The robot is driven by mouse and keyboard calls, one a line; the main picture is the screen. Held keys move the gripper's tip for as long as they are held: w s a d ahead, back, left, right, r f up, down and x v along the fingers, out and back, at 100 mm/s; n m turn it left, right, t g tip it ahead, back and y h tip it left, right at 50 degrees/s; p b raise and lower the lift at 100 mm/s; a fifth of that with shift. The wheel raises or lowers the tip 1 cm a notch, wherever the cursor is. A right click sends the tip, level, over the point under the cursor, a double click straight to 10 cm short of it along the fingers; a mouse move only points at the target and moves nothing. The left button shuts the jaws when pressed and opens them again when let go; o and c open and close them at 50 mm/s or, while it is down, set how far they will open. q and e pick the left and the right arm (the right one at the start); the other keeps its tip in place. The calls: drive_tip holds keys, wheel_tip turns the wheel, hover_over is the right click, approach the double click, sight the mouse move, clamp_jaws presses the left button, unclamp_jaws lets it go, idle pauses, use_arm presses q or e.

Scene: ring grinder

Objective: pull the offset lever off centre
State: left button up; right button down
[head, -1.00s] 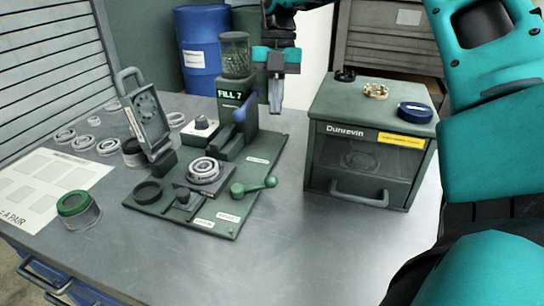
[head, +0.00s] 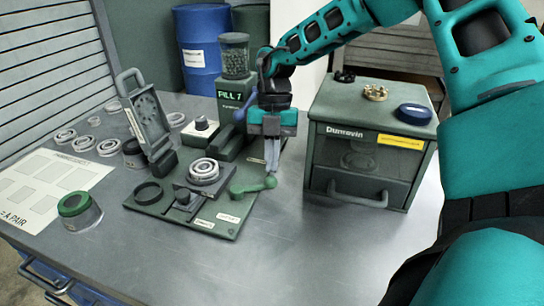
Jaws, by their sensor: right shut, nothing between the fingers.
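The green fixture plate (head: 222,222) carries a ring (head: 204,170) on a small square block. At its right front a green lever (head: 254,185) with a ball end lies nearly level, its ball at the right. A blue-knobbed lever (head: 240,114) is on the "FILL 7" dispenser (head: 230,92). The labels are too small to read, so which lever is the offset lever is not certain. My right gripper (head: 271,166) points down, shut and empty, its fingertips just above the green lever's ball; contact cannot be told. My left gripper is out of view.
The Dunrevin cabinet (head: 330,112) stands close to the right of the gripper, with rings on top. A tilted plate (head: 149,118) stands at the fixture's left. The front middle of the table is clear.

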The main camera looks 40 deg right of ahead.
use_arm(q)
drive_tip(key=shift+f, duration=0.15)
use_arm(e)
drive_tip(key=shift+s+a+f+b, duration=0.1)
drive_tip(key=shift+s+f+b, duration=0.05)
drive_tip(key=shift+s+b, duration=0.35)
drive_tip(key=shift+s+a+b, duration=0.1)
drive_tip(key=shift+s+b, duration=0.15)
drive_tip(key=shift+b, duration=0.1)
drive_tip(key=shift+s+a, duration=0.15)
drive_tip(key=shift+s, duration=0.3)
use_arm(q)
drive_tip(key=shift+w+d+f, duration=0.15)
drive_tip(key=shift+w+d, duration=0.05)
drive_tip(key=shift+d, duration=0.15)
use_arm(e)
drive_tip(key=shift+w+r, duration=0.2)
drive_tip(key=shift+r, duration=0.4)
use_arm(q)
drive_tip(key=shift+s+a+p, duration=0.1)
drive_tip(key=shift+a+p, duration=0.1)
drive_tip(key=shift+p, duration=0.15)
use_arm(e)
drive_tip(key=v, duration=1.2)
